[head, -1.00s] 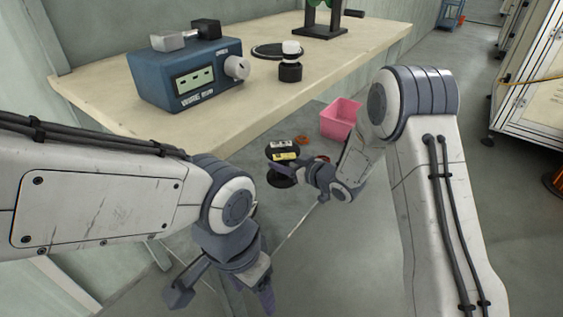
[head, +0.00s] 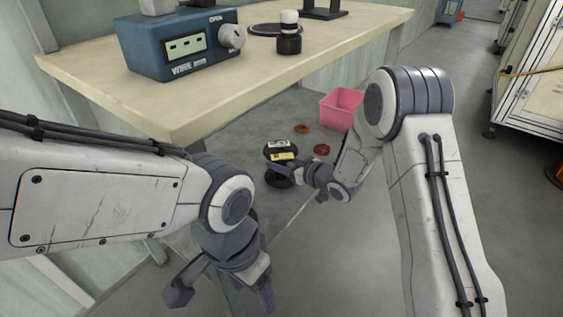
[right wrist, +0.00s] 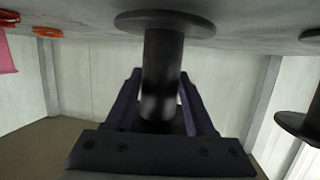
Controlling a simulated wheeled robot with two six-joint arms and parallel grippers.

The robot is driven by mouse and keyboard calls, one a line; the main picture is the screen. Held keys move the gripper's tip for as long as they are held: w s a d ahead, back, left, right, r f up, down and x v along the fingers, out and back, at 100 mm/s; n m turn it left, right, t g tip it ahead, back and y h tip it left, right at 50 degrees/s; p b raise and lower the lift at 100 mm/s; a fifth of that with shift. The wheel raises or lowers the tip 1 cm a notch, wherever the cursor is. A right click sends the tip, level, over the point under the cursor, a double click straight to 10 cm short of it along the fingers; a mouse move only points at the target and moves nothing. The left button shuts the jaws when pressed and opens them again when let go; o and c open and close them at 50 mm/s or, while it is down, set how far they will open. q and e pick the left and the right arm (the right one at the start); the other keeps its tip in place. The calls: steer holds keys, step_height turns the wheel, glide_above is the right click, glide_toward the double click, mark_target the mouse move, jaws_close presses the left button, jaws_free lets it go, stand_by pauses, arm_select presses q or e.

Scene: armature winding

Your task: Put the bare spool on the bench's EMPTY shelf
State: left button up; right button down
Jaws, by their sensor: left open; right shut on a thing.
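My right gripper (right wrist: 162,108) is shut on a dark bare spool (right wrist: 164,60); in the right wrist view its core stands between the fingers, with a wide flange beyond them. In the head view my right gripper (head: 300,176) is at a dark round thing (head: 281,151) with white and yellow labels, too small to read. A dark disc (head: 280,180) shows just below it. My left gripper (head: 220,290) is open and empty, low in front of the bench (head: 190,110). No shelf marked EMPTY can be made out.
A blue wire box (head: 180,45) and a black-and-white bottle (head: 289,35) stand on the bench top. A pink bin (head: 340,110) and reddish rings (head: 321,149) are on the floor beside the bench. Another dark flanged thing (right wrist: 300,128) is at the right wrist view's right edge. Open floor lies right.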

steer(key=shift+f+b, duration=0.35)
steer(key=shift+f, duration=0.2)
steer(key=shift+c, duration=0.9)
jaws_free()
